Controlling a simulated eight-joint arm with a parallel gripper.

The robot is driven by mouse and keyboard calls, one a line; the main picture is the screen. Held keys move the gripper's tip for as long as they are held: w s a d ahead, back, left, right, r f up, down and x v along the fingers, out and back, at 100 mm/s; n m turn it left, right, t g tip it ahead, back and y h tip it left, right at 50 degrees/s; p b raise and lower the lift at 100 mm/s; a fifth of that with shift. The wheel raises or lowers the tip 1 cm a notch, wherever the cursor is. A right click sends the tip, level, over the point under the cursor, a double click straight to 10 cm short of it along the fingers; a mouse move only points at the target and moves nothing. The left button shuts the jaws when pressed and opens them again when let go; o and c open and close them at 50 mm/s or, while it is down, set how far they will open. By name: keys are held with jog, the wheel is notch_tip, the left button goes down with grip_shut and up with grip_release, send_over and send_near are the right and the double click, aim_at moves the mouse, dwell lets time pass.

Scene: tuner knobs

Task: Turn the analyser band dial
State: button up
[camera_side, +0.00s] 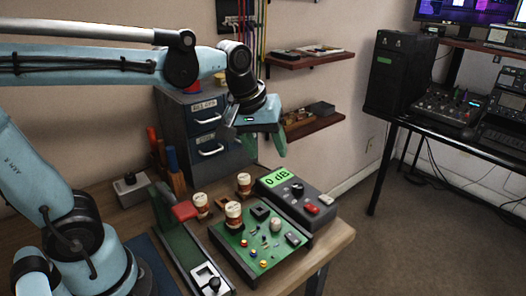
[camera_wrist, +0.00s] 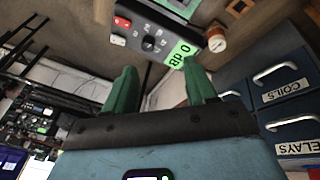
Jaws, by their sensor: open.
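The analyser (camera_side: 290,200) is a dark box with a green display reading "0 dB", at the right end of the bench. Its black band dial (camera_side: 297,189) sits on top beside the display. In the wrist view the dial (camera_wrist: 150,43) shows upside down near the top, beyond the fingertips, with marks around it. My gripper (camera_side: 277,138) hangs above and behind the analyser, clear of it. In the wrist view the green fingers of my gripper (camera_wrist: 158,72) are apart, with nothing between them.
A green circuit board (camera_side: 262,240) with several parts and capped jars (camera_side: 234,214) lies left of the analyser. A red switch (camera_side: 312,209) is close to the dial.

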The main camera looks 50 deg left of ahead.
aim_at(298, 185)
jog(key=w+d+n+g, duration=0.1)
jog(key=w+n+g, duration=0.3)
jog(key=w+n, duration=0.5)
jog(key=shift+n, duration=0.3)
jog(key=f, duration=1.3)
jog(key=shift+w+d, duration=0.15)
jog(key=shift+w, duration=0.05)
grip_shut()
